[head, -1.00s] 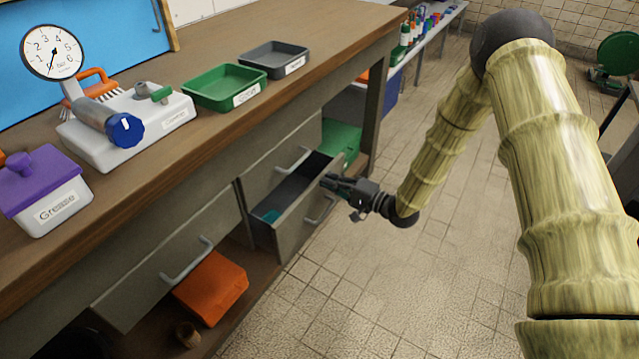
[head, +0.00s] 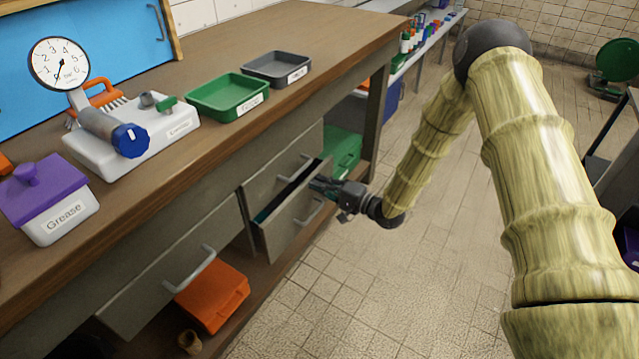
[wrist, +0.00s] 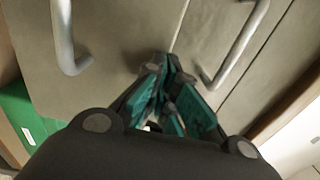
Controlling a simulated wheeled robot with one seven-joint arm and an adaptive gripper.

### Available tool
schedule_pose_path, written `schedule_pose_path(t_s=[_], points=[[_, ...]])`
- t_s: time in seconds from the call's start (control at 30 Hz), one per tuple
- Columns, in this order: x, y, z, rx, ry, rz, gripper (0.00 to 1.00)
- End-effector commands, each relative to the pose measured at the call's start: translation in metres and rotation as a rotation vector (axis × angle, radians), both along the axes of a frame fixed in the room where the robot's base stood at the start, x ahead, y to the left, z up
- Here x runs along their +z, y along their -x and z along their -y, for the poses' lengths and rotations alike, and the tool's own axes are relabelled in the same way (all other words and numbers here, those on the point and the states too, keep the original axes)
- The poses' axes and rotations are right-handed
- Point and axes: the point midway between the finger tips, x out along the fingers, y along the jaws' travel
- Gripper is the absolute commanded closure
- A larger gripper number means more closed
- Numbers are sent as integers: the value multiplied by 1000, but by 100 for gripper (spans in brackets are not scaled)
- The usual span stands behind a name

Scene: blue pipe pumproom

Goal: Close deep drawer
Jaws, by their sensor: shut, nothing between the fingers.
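The deep drawer (head: 290,228) is the lower grey drawer on the right side of the workbench in the head view. It stands open by a small gap, with a narrow dark strip of its inside showing. Its metal handle (head: 311,213) is on its front. My gripper (head: 318,184) is shut and empty at the top edge of the drawer front, near its right end. In the wrist view the teal fingertips (wrist: 172,85) are together close to the grey fronts, between two handles. I cannot tell whether they touch.
The upper drawer (head: 285,160) above it looks shut. A green box (head: 343,150) and an orange box (head: 213,294) sit on the lower shelf. Trays, a gauge and a grease box (head: 50,204) stand on the bench top. The tiled floor (head: 330,300) in front is clear.

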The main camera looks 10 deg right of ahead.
Motion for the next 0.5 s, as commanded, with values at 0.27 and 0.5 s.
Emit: schedule_pose_path(t_s=[0.27,0.5], points=[[2,16,23,7,-1,-2,100],[0,47,61,3,-1,-2,100]])
